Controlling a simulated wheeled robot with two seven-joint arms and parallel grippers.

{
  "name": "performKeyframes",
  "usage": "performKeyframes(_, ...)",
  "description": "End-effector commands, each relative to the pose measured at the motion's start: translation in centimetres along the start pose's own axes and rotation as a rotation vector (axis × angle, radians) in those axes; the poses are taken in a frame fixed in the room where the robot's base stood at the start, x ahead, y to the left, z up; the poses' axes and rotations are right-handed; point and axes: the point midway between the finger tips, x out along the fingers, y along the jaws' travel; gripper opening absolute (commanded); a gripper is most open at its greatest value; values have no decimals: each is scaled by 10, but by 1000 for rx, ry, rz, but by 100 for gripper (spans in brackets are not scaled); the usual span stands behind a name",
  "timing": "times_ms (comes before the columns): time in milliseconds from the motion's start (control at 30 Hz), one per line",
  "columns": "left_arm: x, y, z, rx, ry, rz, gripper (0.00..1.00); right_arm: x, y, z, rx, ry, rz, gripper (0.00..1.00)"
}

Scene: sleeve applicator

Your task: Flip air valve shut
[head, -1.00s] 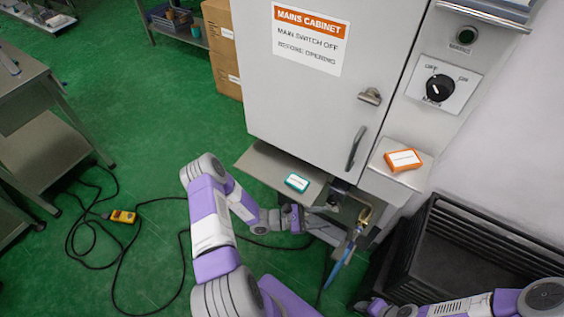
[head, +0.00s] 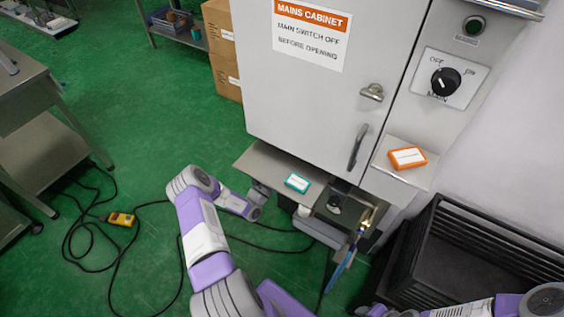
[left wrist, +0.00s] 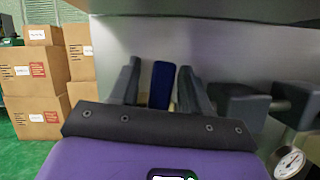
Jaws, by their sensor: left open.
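The air line (head: 365,218) shows in the head view as a brass fitting with a blue hose below it, under the cabinet's right side. In the left wrist view a blue lever-like piece (left wrist: 161,86) stands upright between the fingers of my left gripper (left wrist: 158,88). The gripper is open, and I see no finger touching the blue piece. In the head view my left arm reaches to the shelf's left edge, and the shelf hides the gripper. Part of my right arm's end shows at the bottom edge; its fingers cannot be made out.
The grey mains cabinet (head: 315,100) stands above a shelf (head: 260,163) with a teal box (head: 297,183). An orange box (head: 407,158) lies on a side ledge. A pressure gauge (left wrist: 290,163) sits low right in the wrist view. A black crate (head: 480,250) stands right; cables lie on the floor.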

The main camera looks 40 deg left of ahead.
Motion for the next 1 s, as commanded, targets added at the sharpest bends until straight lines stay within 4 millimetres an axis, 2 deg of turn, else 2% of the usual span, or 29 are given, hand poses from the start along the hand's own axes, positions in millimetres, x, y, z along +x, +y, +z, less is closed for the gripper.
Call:
performKeyframes(333,5,0,0,-1,0,0,45,1,0,0,0,0,0,43)
performKeyframes(633,5,0,0,-1,0,-1,0,1,0,0,0,0,0,43)
performKeyframes(767,5,1,1,-24,1,10,0,-2,-1,0,0,0,0,43)
performKeyframes(1000,4,7,0,-162,2,66,0,-11,-4,0,0,0,0,43)
